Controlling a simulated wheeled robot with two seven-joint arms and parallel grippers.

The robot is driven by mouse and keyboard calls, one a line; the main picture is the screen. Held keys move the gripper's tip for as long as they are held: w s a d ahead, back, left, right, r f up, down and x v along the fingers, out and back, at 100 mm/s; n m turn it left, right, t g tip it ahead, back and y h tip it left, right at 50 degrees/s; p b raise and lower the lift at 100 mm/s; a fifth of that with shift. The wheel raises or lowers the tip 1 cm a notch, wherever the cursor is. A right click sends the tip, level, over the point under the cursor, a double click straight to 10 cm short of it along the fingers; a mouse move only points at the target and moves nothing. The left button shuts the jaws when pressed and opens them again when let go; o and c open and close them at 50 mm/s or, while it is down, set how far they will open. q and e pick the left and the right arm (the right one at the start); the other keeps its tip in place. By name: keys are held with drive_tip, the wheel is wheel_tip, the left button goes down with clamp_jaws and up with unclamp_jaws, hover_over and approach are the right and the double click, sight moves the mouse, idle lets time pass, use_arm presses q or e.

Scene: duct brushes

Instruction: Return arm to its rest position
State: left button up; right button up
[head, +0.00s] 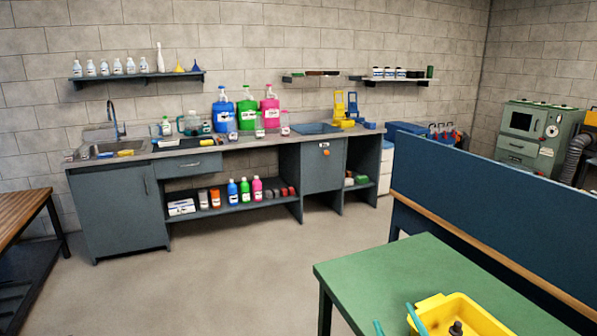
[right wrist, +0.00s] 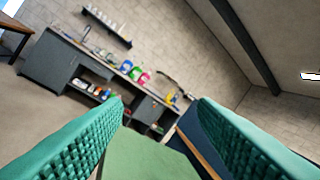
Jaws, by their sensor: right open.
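My right gripper shows in the head view only as two teal fingertips (head: 396,322) at the bottom edge, over the green table (head: 440,270). In the right wrist view its two teal textured fingers (right wrist: 160,108) stand wide apart with nothing between them. The gripper is open and empty. The rest of the right arm is hidden below the head view. My left gripper is in neither view.
A yellow bin (head: 478,318) with a dark object inside stands on the green table, close right of the fingertips. A blue panel (head: 490,220) rises behind the table. A workbench with bottles (head: 247,107) lines the far wall. The floor (head: 225,270) between is clear.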

drive_tip(key=s+d+f+m+g+h, duration=0.25)
drive_tip(key=s+f+g, duration=0.2)
drive_tip(key=f, duration=0.25)
drive_tip(key=s+d+f+m+g+h, duration=0.2)
drive_tip(key=s+d+f+m+g, duration=0.15)
drive_tip(key=s+f, duration=0.2)
drive_tip(key=s+a+f+m+g+y, duration=0.15)
drive_tip(key=s+f+g, duration=0.25)
drive_tip(key=s, duration=0.4)
drive_tip(key=s+a+f+n+g, duration=0.1)
drive_tip(key=s+a+f+g, duration=0.1)
drive_tip(key=s+f+g, duration=0.4)
wheel_tip(320, 180, down, 23)
drive_tip(key=s, duration=0.2)
drive_tip(key=s+d+f, duration=0.1)
drive_tip(key=s+f, duration=0.7)
drive_tip(key=f, duration=0.1)
drive_tip(key=s+d+f, duration=0.2)
drive_tip(key=s+f, duration=0.6)
drive_tip(key=shift+s+d+f+g, duration=0.2)
drive_tip(key=shift+d+f+g, duration=0.05)
drive_tip(key=shift+f+g, duration=0.15)
